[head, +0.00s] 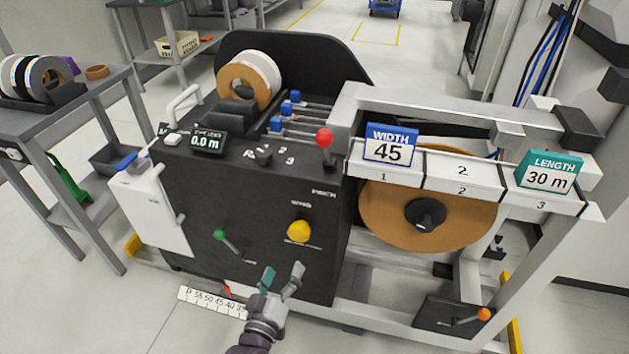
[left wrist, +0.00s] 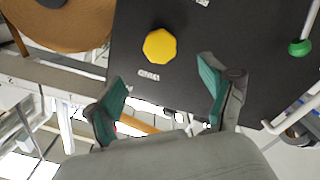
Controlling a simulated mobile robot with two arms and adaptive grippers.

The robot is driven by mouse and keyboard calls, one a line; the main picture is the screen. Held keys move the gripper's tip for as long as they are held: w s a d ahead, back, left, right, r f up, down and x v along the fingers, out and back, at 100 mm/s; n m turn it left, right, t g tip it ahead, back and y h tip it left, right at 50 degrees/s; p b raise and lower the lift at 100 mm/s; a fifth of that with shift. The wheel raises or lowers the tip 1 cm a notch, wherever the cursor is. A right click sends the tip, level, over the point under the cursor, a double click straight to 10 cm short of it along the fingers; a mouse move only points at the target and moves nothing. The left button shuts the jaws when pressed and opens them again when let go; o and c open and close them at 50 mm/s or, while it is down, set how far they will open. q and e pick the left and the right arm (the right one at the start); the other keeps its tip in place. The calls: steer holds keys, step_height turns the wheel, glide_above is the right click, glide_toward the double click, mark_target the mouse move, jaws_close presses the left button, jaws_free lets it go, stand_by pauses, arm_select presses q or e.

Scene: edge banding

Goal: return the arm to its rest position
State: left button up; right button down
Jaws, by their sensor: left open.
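My left gripper (head: 281,281) is open and empty in front of the lower front of the black edge-banding machine (head: 180,232). In the left wrist view its two green-padded fingers (left wrist: 165,100) stand apart with nothing between them. The yellow knob (head: 299,231) is above the gripper in the head view; it also shows in the left wrist view (left wrist: 160,46). The green-knobbed lever (head: 220,235) is up and left of the gripper. My right gripper is not in view.
A white number scale (head: 212,302) is left of the gripper, low down. A large brown roll (head: 388,215) hangs under the width and length signs at right. A red-knobbed lever (head: 324,138) stands on top. A grey table (head: 45,117) with tape rolls is at left.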

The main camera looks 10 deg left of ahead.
arm_select(q)
steer(key=s+f+m+g+h, duration=0.1)
steer(key=s+f+m+g, duration=0.45)
steer(key=f, duration=0.85)
steer(key=s+f+m+g, duration=0.2)
steer(key=s+f+g, duration=0.4)
steer(key=s+f, duration=0.55)
steer(key=s+a+f+m+g+y, duration=0.15)
steer(key=s+a+f+g, duration=0.3)
steer(key=s+f, duration=0.55)
steer(key=s+a+r+g+p, duration=0.1)
steer(key=s+r+p, duration=0.5)
steer(key=s+p, duration=0.6)
steer(key=shift+s+a+r+p, duration=0.2)
steer(key=shift+r+p, duration=0.15)
steer(key=shift+p, duration=0.45)
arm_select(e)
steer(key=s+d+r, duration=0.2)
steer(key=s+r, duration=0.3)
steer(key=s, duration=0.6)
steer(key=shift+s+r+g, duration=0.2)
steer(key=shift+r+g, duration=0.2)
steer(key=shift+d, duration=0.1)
